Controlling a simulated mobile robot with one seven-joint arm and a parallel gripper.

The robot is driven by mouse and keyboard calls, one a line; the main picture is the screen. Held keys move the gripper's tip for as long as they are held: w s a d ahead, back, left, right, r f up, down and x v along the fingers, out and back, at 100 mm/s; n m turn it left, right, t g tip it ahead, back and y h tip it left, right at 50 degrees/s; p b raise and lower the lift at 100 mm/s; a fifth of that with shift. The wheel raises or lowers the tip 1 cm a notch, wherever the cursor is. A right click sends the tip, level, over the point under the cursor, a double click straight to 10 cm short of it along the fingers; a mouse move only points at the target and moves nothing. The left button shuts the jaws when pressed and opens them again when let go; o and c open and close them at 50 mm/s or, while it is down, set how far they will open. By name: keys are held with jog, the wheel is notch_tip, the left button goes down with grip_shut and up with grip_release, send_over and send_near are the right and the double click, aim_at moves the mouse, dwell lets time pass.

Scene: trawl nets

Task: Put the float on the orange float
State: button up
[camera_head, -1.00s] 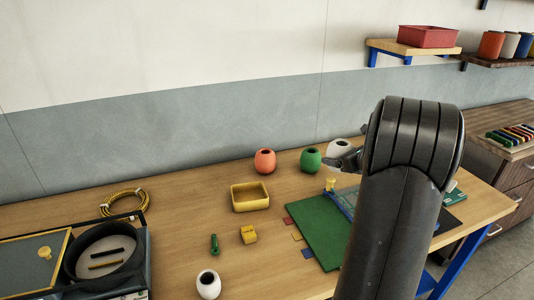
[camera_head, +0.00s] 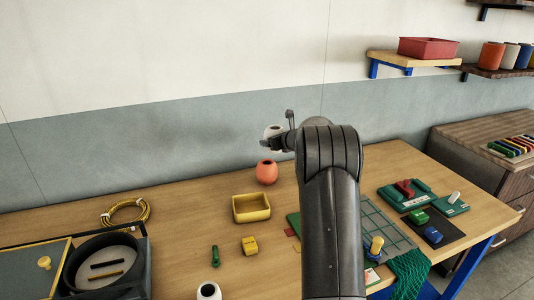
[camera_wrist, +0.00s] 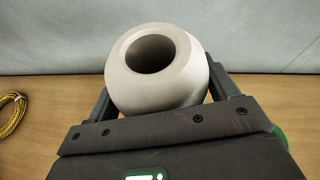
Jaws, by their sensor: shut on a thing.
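My gripper (camera_head: 282,137) is shut on a white float (camera_head: 273,131), a round hollow body with a hole in its top. In the wrist view the white float (camera_wrist: 160,70) sits between the two fingers with its hole tipped toward the camera. The orange float (camera_head: 266,172) stands on the table near the wall, hole up. The held float is above it in the head view, with a small gap showing between them. The orange float does not show in the wrist view.
A yellow tray (camera_head: 252,208), a yellow block (camera_head: 249,245), a small green piece (camera_head: 214,254) and another white float (camera_head: 208,291) stand in front. A yellow cable coil (camera_head: 127,213) lies left.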

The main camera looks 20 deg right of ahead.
jog(key=shift+w+a+f, duration=0.95)
jog(key=shift+w+a, duration=0.2)
jog(key=shift+f, duration=2.05)
jog(key=o, duration=1.1)
jog(key=shift+f, duration=0.15)
